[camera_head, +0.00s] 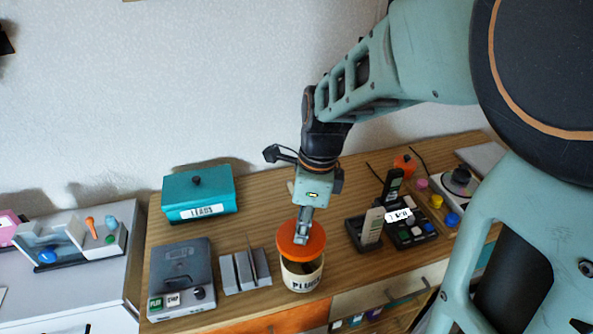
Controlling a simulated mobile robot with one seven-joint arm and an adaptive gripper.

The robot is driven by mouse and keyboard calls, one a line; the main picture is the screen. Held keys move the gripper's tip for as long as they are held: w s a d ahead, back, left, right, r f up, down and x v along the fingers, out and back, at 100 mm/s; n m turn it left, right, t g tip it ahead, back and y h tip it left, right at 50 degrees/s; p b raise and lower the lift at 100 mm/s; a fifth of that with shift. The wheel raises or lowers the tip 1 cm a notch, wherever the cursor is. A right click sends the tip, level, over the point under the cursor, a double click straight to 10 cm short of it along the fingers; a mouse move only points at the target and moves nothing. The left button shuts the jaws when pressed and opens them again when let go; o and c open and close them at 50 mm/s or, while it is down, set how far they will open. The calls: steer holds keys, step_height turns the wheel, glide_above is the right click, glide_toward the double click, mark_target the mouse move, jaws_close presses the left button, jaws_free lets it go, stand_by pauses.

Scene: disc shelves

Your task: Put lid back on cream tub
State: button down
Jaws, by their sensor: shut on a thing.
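The cream tub (301,277) stands upright on the wooden cabinet top near its front edge, with dark lettering that seems to read "PLUGS". The orange lid (287,241) is round and sits over the tub's mouth, tilted and a little toward the left and back. A dark gap shows between the lid and the tub's front rim. My gripper (302,236) points down from above and is shut on the orange lid. The fingers hide the lid's grip, and I cannot tell whether the lid touches the rim.
A grey slotted holder (245,270) stands close left of the tub, with a grey player (181,277) beyond it. A teal box (199,193) is at back left. A dark handset stand (362,233) and a button panel (411,230) are to the right. Bare wood lies behind the tub.

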mark_target(303, 247)
steer(key=shift+s+d, duration=0.1)
steer(key=shift+s, duration=0.05)
steer(key=shift+f, duration=0.1)
step_height(303, 247, down, 4)
steer(key=b, duration=0.4)
steer(key=shift+f, duration=0.1)
steer(key=shift+f+b, duration=0.6)
steer(key=shift+f, duration=0.35)
steer(key=shift+p, duration=0.3)
stand_by(0.4)
steer(key=shift+f, duration=0.15)
stand_by(1.5)
steer(key=c, duration=1.7)
jaws_free()
steer(key=shift+c, duration=0.2)
